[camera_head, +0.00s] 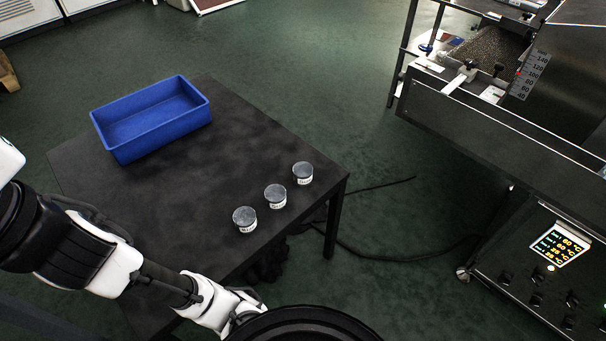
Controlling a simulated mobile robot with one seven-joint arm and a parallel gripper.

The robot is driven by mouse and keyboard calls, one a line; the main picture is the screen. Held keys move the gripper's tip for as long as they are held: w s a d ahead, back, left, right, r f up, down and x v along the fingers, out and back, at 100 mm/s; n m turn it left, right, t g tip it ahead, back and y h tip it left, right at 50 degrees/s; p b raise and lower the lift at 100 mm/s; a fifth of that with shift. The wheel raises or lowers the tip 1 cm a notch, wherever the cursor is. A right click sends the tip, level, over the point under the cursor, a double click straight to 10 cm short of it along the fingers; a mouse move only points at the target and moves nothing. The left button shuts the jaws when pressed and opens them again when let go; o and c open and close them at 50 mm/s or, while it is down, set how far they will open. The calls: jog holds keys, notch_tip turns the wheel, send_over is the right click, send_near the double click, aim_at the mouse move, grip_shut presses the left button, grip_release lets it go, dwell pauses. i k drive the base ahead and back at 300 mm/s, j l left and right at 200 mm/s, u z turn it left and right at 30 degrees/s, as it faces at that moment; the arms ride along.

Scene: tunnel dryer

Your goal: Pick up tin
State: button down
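Three small round tins with dark grey lids and pale labels stand upright in a slanting row near the right edge of a black table. The near tin (244,219) is lowest in the picture, the middle tin (275,197) is up and right of it, and the far tin (302,173) is closest to the table corner. They stand apart from each other. My white and black arm reaches in from the left, below the tins. Its end is hidden behind a dark round shape at the bottom, so my gripper does not show.
The black table (190,215) is mostly bare. An empty blue crate (150,117) stands at its back left. A metal dryer machine (490,130) with a lit display (560,243) stands at the right. Cables (400,257) lie on the green floor between.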

aim_at(302, 170)
jog(key=i+l+u, duration=0.1)
jog(key=l+u, duration=0.5)
jog(key=u, duration=0.25)
jog(key=i, duration=0.05)
